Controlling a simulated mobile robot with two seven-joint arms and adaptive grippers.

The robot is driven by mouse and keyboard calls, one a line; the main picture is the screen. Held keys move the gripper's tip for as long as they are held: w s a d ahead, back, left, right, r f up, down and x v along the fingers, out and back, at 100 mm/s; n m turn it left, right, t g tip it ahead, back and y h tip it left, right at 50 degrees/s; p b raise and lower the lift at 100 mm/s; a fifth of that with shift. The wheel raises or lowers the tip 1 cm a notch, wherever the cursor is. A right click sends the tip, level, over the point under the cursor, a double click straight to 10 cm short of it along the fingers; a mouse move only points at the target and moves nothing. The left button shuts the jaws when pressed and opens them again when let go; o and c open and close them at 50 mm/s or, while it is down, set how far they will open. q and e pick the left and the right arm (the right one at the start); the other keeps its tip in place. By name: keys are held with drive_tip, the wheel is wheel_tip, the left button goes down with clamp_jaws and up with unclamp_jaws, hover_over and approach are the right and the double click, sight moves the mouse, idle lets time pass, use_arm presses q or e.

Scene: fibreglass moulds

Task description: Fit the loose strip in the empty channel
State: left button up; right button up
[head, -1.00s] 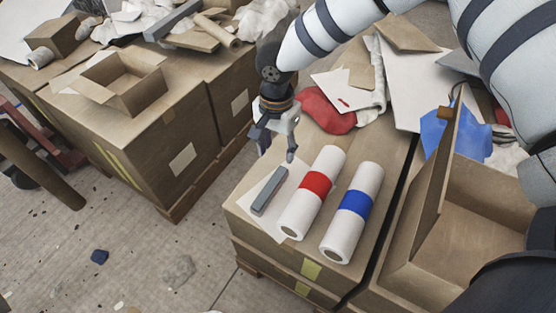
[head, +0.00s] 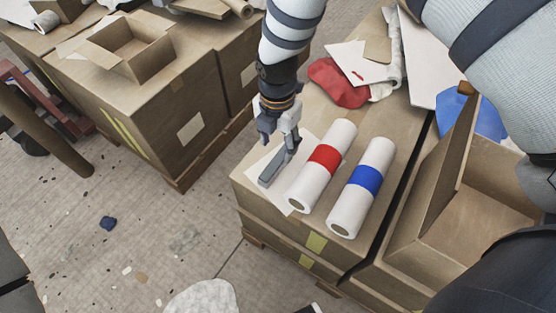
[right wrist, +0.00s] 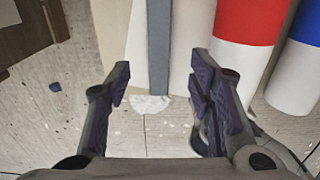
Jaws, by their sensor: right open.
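A short grey strip (head: 272,172) lies on a white sheet (head: 250,164) on top of a cardboard box, left of two white rolls. It also shows in the right wrist view as a straight grey bar (right wrist: 159,45). My right gripper (head: 280,143) is open just above the strip's far end, fingers pointing down. In the right wrist view its open fingers (right wrist: 160,82) stand on either side of the strip's line, with nothing held. Whether they touch it cannot be told. No empty channel can be made out. My left gripper is not in view.
The rolls, one with a red band (head: 324,157) and one with a blue band (head: 366,180), lie close right of the strip. A red cloth (head: 338,84) and sheets lie behind. An open carton (head: 490,200) stands right.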

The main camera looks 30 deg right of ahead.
sight(279, 158)
drive_tip(key=f, duration=0.6)
drive_tip(key=shift+w+d+f+b, duration=0.15)
drive_tip(key=shift+d+f+b, duration=0.05)
drive_tip(key=shift+f+b, duration=0.2)
drive_tip(key=shift+c, duration=0.3)
clamp_jaws()
